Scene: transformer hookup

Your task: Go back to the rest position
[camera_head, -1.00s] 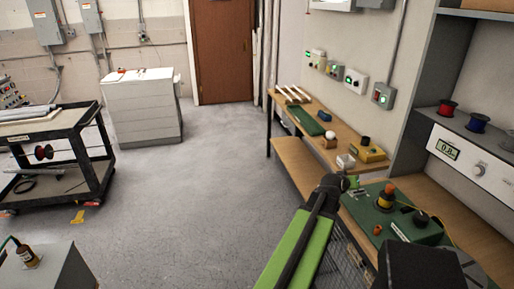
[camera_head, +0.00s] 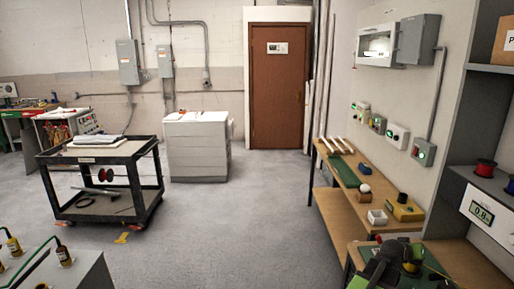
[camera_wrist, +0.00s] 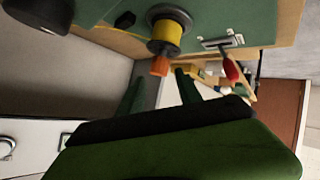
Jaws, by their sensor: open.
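My gripper (camera_wrist: 158,88) shows in the wrist view with its two dark green fingers apart and nothing between them. A yellow and grey cylindrical part (camera_wrist: 170,32) with an orange tip (camera_wrist: 160,66) stands on the green work surface (camera_wrist: 262,22) beyond the fingertips, apart from them as far as I can tell. In the head view, my bright green arm shows only in the bottom right corner, over the workbench. The fingers cannot be made out there.
The wooden workbench (camera_head: 345,208) runs along the right wall, holding a white box (camera_head: 377,217) and a yellow block (camera_head: 404,208). A black cart (camera_head: 150,190), a white cabinet (camera_head: 198,150) and a grey box (camera_head: 75,272) stand left. The middle floor is clear.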

